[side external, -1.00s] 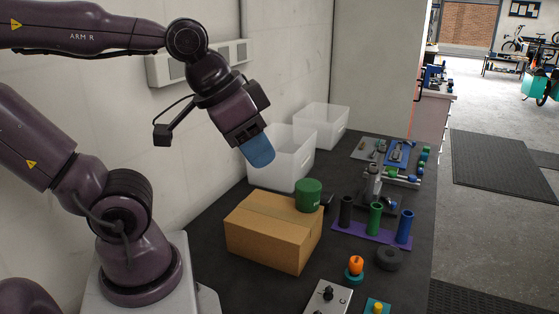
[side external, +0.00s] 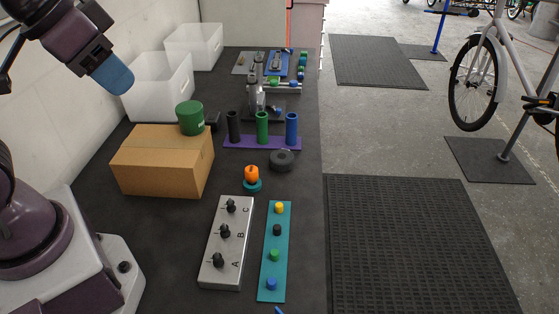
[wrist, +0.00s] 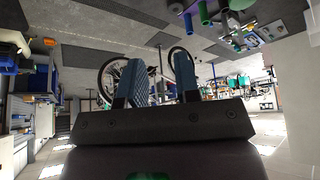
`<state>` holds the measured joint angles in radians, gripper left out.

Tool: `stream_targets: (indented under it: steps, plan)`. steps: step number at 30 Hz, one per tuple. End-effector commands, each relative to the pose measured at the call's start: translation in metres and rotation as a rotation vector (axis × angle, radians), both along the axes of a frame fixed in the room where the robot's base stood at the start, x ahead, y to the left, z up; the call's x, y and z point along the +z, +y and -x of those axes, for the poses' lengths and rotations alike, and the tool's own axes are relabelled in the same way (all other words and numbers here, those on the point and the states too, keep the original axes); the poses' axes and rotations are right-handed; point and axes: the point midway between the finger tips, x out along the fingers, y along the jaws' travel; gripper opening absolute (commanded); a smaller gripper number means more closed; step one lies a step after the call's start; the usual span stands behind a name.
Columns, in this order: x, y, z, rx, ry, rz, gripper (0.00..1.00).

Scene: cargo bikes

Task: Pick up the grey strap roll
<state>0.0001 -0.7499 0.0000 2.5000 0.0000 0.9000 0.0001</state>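The grey strap roll, a dark grey ring-shaped roll (side external: 281,160), lies flat on the dark bench in the side view, just in front of the purple tube stand. My gripper (side external: 114,76) is high at the upper left of that view, above and behind the cardboard box, well away from the roll. In the wrist view my gripper's two blue fingers (wrist: 160,82) stand apart with nothing held between them. I cannot make out the roll for certain in the wrist view.
A cardboard box (side external: 162,172) carries a green can (side external: 190,117). A purple stand (side external: 235,141) holds black, green and blue tubes. An orange object (side external: 252,174) stands near the roll, with a knob panel (side external: 213,268) and a teal strip (side external: 275,238) in front. Clear bins (side external: 160,95) line the wall.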

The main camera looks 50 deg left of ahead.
Motion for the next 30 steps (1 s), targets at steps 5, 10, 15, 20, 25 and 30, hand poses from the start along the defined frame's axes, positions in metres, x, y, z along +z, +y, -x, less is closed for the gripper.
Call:
stream_targets:
  steps: [5, 10, 15, 20, 25, 30]
  plan:
    - [0.0, 0.0, 0.0, 0.0, 0.0, 0.0, 0.62]
    - [0.0, 0.0, 0.0, 0.0, 0.0, 0.0, 0.97]
    - [0.0, 0.0, 0.0, 0.0, 0.0, 0.0, 0.97]
    - [0.0, 0.001, -0.005, -0.019, 0.018, -0.019, 0.97]
    - [-0.005, 0.005, -0.034, -0.135, 0.128, -0.134, 0.97]
    - [-0.022, 0.008, -0.083, -0.323, 0.283, -0.325, 0.97]
